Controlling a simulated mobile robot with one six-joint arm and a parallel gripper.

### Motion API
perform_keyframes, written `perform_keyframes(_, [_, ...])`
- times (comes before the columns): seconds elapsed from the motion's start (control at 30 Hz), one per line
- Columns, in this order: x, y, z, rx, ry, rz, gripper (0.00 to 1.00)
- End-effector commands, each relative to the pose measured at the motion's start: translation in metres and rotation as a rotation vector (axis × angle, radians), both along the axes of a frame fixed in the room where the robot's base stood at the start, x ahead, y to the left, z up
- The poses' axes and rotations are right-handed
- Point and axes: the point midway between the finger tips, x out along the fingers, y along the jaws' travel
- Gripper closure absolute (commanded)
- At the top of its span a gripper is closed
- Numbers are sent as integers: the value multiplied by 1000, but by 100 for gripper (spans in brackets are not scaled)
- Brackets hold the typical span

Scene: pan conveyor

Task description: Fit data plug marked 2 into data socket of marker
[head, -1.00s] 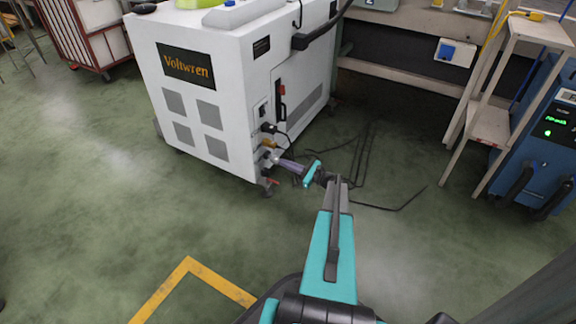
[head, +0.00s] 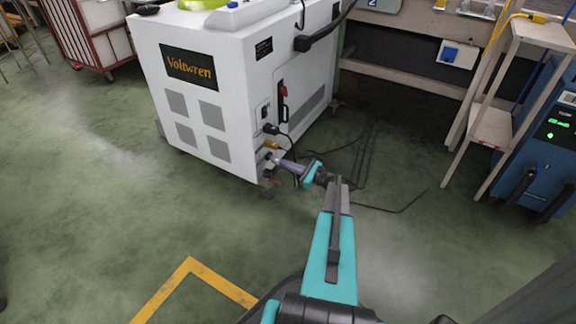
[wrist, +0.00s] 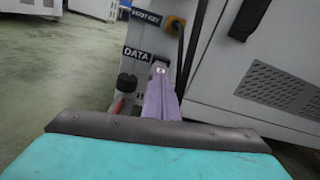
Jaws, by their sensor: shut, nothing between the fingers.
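My gripper (head: 277,161) reaches to the lower right corner of the white Voltwren machine (head: 222,110). In the wrist view the lilac fingers (wrist: 160,88) are together with nothing held between them. A small white tag (wrist: 160,71) with a dark mark, too small to read surely, shows at the fingertips, just below and right of the black DATA label (wrist: 137,54). I cannot tell whether the tag belongs to a plug, or whether a plug is seated. The data socket itself is hidden behind the fingers and tag.
A black-and-red connector (wrist: 124,90) is left of the fingers. An orange-yellow fitting (wrist: 175,24) is above. Dark cables (head: 368,165) lie on the floor to the right. A wooden stand (head: 492,125) and blue unit (head: 545,150) are further right.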

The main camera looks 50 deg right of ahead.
Motion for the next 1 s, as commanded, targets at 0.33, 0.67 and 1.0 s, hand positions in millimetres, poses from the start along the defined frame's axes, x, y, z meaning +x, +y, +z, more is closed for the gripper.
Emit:
perform_keyframes(0.33, [-8, 0, 1, 0, 1, 6, 100])
perform_keyframes(0.67, [-26, -5, 1, -1, 0, 4, 100])
perform_keyframes(1.0, [-27, -6, 0, -1, 0, 3, 100])
